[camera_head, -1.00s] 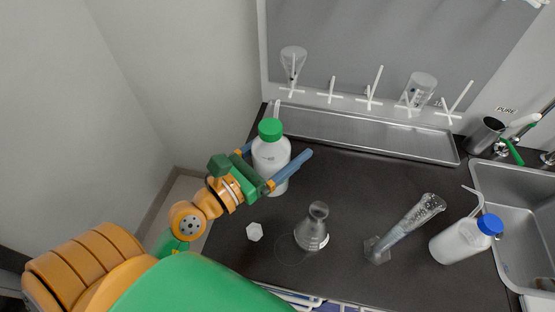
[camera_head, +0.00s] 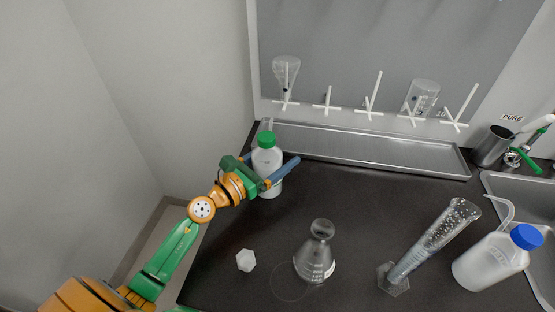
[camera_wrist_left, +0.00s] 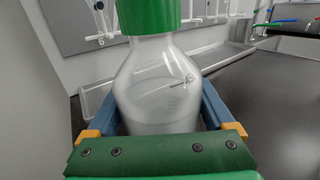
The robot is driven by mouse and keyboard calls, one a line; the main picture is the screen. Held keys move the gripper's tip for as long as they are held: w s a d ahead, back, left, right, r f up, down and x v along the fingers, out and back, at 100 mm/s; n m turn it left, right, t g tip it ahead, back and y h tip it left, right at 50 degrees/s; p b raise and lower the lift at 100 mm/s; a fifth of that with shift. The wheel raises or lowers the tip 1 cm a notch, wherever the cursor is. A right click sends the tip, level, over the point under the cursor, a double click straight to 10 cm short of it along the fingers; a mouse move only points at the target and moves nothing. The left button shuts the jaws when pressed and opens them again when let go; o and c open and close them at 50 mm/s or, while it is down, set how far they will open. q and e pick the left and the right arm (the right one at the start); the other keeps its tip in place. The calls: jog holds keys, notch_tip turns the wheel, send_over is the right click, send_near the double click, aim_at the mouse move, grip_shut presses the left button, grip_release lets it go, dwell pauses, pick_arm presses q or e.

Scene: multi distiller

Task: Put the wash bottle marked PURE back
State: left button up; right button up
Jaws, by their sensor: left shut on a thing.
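In the left wrist view the bottle's clear shoulder (camera_wrist_left: 160,85) and green cap fill the middle between the fingers. Whether its base touches the counter is hidden. A PURE label (camera_head: 512,118) is on the back wall. No PURE mark is readable on either bottle. My right gripper is not in view.
An Erlenmeyer flask (camera_head: 315,258), a white hexagonal piece (camera_head: 246,260) and a tilted graduated cylinder (camera_head: 432,243) are on the counter. A metal tray (camera_head: 370,150) runs along the back under a peg rack. The sink (camera_head: 530,215) is at right.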

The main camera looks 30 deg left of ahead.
aim_at(256, 171)
pick_arm(q)
jog(key=shift+f, duration=0.1)
jog(key=o, duration=0.7)
jog(key=shift+r, duration=0.3)
jog(key=b+v, duration=0.1)
jog(key=v, duration=0.2)
jog(key=b+v, duration=0.2)
jog(key=v, duration=0.2)
jog(key=b+v, duration=0.1)
jog(key=v, duration=0.3)
jog(key=shift+s+f+b, duration=0.2)
jog(key=shift+f+b, duration=0.15)
jog(key=shift+b, duration=0.05)
jog(key=shift+s+a+r, duration=0.15)
jog(key=shift+s+r, duration=0.05)
jog(key=shift+s, duration=0.15)
